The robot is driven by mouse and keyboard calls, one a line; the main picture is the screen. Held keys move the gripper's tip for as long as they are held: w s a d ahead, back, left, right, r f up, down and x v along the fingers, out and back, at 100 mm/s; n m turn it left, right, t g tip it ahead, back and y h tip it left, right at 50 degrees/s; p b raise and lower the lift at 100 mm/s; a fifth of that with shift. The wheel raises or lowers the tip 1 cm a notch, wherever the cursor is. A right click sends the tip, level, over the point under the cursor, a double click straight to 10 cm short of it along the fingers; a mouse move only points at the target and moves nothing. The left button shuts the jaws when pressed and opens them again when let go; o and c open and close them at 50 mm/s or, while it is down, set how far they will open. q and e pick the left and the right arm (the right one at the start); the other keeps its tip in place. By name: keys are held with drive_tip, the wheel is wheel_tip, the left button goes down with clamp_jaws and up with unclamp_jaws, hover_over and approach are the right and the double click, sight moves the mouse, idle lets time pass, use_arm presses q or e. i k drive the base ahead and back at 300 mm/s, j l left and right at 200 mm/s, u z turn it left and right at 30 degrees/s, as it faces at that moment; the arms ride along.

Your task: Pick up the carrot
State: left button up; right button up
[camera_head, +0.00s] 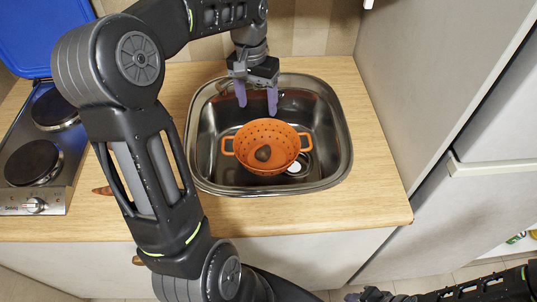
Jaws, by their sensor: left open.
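An orange-brown pointed piece, likely the carrot (103,190), lies on the wooden counter left of the sink; my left arm hides the rest of it. My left gripper (256,97) is open and empty, its two purple-grey fingers pointing down over the back of the sink. It is well to the right of the carrot and behind the orange colander. My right gripper (369,295) shows only in part at the bottom edge, low in front of the counter, and its fingers are not clear.
An orange colander (285,138) with a brown lump (263,153) inside stands in the steel sink (335,175). A two-plate hob (50,145) with its blue lid (45,30) raised is at left. A tall grey cabinet (425,90) bounds the right side. The counter's front right is clear.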

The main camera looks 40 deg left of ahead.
sight(106, 190)
drive_tip(key=k, duration=1.5)
